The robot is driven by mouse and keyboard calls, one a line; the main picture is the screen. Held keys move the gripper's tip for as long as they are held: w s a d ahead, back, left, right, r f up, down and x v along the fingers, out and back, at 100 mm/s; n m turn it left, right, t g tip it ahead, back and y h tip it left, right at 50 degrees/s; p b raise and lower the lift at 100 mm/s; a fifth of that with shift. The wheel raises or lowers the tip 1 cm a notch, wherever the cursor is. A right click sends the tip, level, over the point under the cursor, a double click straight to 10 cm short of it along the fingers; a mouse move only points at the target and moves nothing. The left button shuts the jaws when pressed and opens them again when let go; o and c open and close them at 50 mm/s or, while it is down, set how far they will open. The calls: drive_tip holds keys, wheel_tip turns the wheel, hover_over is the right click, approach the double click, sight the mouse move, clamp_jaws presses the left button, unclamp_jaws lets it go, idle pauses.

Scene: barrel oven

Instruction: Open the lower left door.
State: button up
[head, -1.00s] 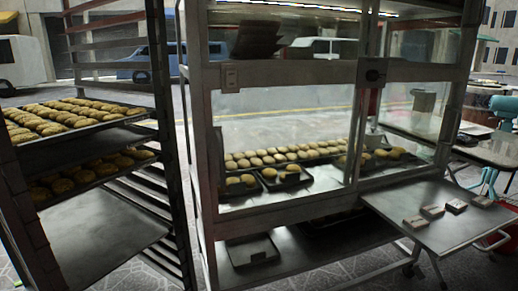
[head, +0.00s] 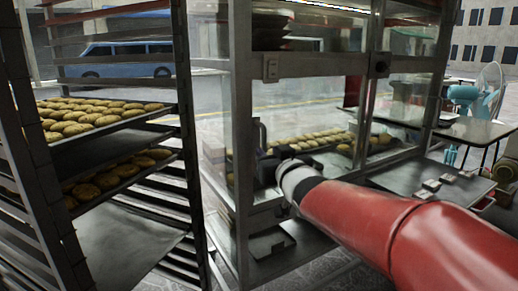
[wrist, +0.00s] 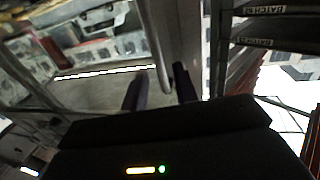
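The glass cabinet (head: 241,100) has a metal frame with upper and lower glazed doors. The lower left door (head: 330,110) is partly hidden behind my arm in the head view, and I cannot tell whether it is ajar. A small light latch (head: 270,68) sits on the frame at upper left. My gripper (head: 262,160) is at the left side of the lower door, beside the corner post. In the wrist view my gripper (wrist: 160,88) has its dark fingers apart. A pale metal bar (wrist: 153,45) reaches between them without visible contact on both sides.
A rack with trays of baked buns (head: 95,115) stands close on the left. Buns on trays (head: 315,140) lie inside the cabinet. A metal side shelf (head: 405,175) with small boxes (head: 432,186) juts out at right. A table with a fan (head: 480,95) stands behind.

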sight(265, 149)
drive_tip(key=shift+x, duration=2.25)
drive_tip(key=shift+c, duration=0.4)
clamp_jaws()
